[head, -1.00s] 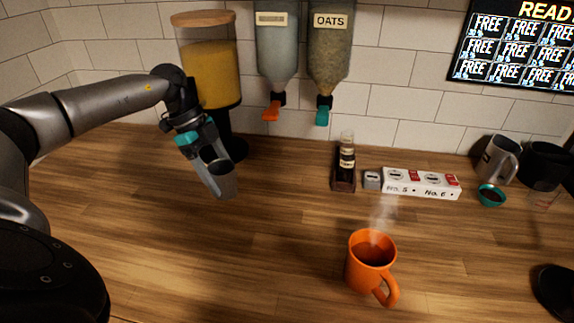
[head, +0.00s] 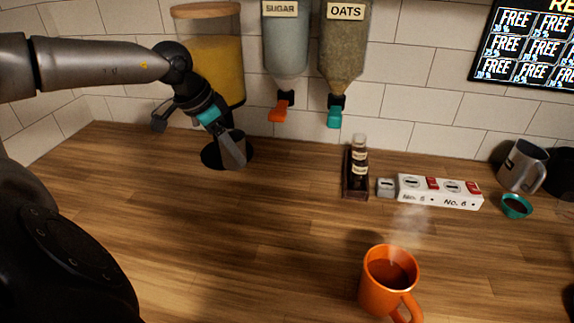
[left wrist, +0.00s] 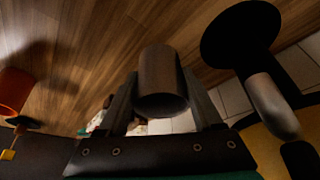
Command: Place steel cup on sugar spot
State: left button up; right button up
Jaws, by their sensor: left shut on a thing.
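My left gripper (head: 217,126) is shut on the steel cup (head: 234,152), a small grey metal cup that looks tilted. The cup is in front of the black base of the yellow-filled dispenser, left of the sugar dispenser (head: 286,40) and its orange spout (head: 281,109). In the left wrist view the cup (left wrist: 158,72) sits between the two fingers (left wrist: 160,100). No marked sugar spot shows; the counter below the orange spout is bare. Whether the cup touches the counter I cannot tell. My right gripper is not in view.
The yellow-filled dispenser (head: 217,68) stands close behind my gripper, its round black base (head: 211,156) on the counter. The oats dispenser (head: 343,45) hangs right of the sugar one. A bottle in a dark holder (head: 355,178) and a steaming orange mug (head: 383,278) stand farther right.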

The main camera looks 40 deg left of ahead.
pick_arm(q)
jog(key=w+d+f, duration=0.1)
jog(key=w, duration=0.2)
jog(key=w+f, duration=0.2)
jog(key=w, duration=0.1)
jog(key=w+d+f, duration=0.1)
jog(key=w+f, duration=0.1)
jog(key=w, duration=0.1)
jog(key=shift+w+d+p, duration=0.2)
jog(key=shift+d+p, duration=0.15)
jog(key=shift+w+d+f+b, duration=0.15)
jog(key=shift+w+d+f, duration=0.1)
jog(key=shift+w+f, duration=0.6)
jog(key=shift+w+d+f+b, duration=0.2)
jog(key=shift+w+f, duration=0.35)
jog(key=shift+w, duration=0.5)
jog(key=shift+f, duration=0.1)
jog(key=o, duration=1.4)
jog(key=shift+o, duration=0.2)
jog(key=shift+s+r, duration=0.1)
jog(key=shift+r, duration=0.25)
jog(key=shift+s+a+r, duration=0.1)
jog(key=shift+s+a, duration=0.45)
jog(key=shift+s, duration=1.45)
jog(key=shift+s+a+r, duration=0.1)
jog(key=shift+s+a, duration=0.45)
jog(key=shift+s, duration=1.4)
jog(key=shift+s+a+r, duration=0.1)
jog(key=shift+s+a, duration=0.45)
jog(key=shift+s, duration=1.45)
